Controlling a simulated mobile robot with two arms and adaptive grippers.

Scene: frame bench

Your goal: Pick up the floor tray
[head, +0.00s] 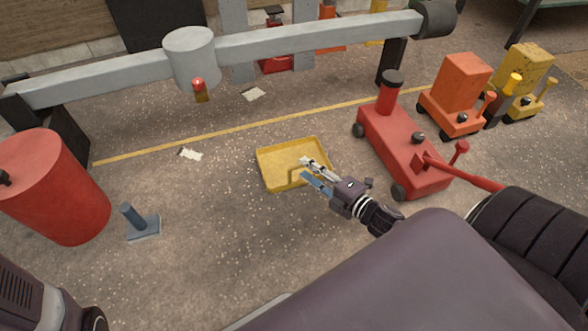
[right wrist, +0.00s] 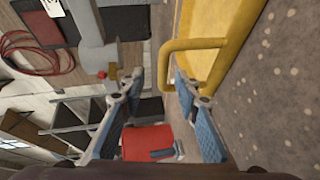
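The yellow floor tray (head: 274,165) lies flat on the concrete floor in the middle of the head view. Its yellow bar handle shows at the tray's side in the right wrist view (right wrist: 166,64). My right gripper (head: 304,169) is over the tray's right part, beside the handle. In the right wrist view its two blue-padded fingers (right wrist: 160,86) are spread apart, with the handle bar just beyond or between the tips; I cannot tell which. Nothing is held between the pads. My left gripper is not in view.
A red floor jack (head: 402,150) stands right of the tray. Orange (head: 457,95) and yellow machines (head: 522,82) stand behind it. A grey beam (head: 300,41) spans the back. A red drum (head: 52,190) and a grey stand (head: 141,224) are at left.

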